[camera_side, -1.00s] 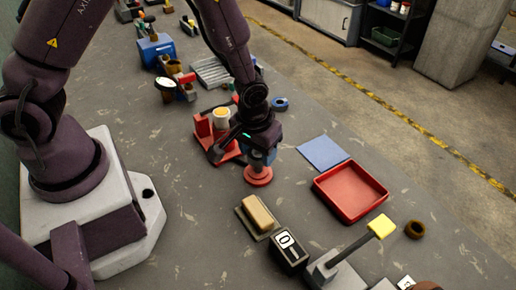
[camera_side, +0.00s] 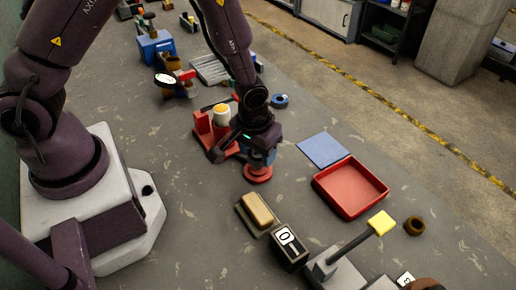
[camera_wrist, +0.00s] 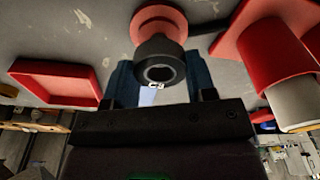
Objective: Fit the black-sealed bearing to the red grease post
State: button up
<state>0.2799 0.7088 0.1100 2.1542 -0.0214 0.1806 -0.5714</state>
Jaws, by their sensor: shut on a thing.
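The black-sealed bearing (camera_wrist: 160,67), a dark ring with a small C3 mark, sits between the blue fingers of my gripper (camera_wrist: 157,84) in the wrist view. My gripper is shut on it. The red grease post (camera_wrist: 158,18) shows behind the bearing as a round red flange. In the side view my gripper (camera_side: 258,158) is directly above the red post (camera_side: 258,174), very close to it. The fingers hide the bearing there. I cannot tell whether the bearing is around the post or just above it.
A red stand with a pale cup (camera_side: 222,114) is close to the gripper's left. A red tray (camera_side: 350,207) and a blue mat (camera_side: 322,150) lie to the right. A blue ring (camera_side: 280,101) lies behind, a brown ring (camera_side: 414,226) at the right. A brush block (camera_side: 258,212) lies in front.

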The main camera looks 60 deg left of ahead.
aim_at(253, 158)
jog(key=shift+f, duration=0.85)
dwell(0.4)
jog(key=o, duration=1.1)
jog(key=r, duration=0.4)
jog(key=s+r, duration=0.1)
jog(key=r, duration=0.8)
jog(key=shift+s+d, duration=0.25)
jog(key=shift+d, duration=0.05)
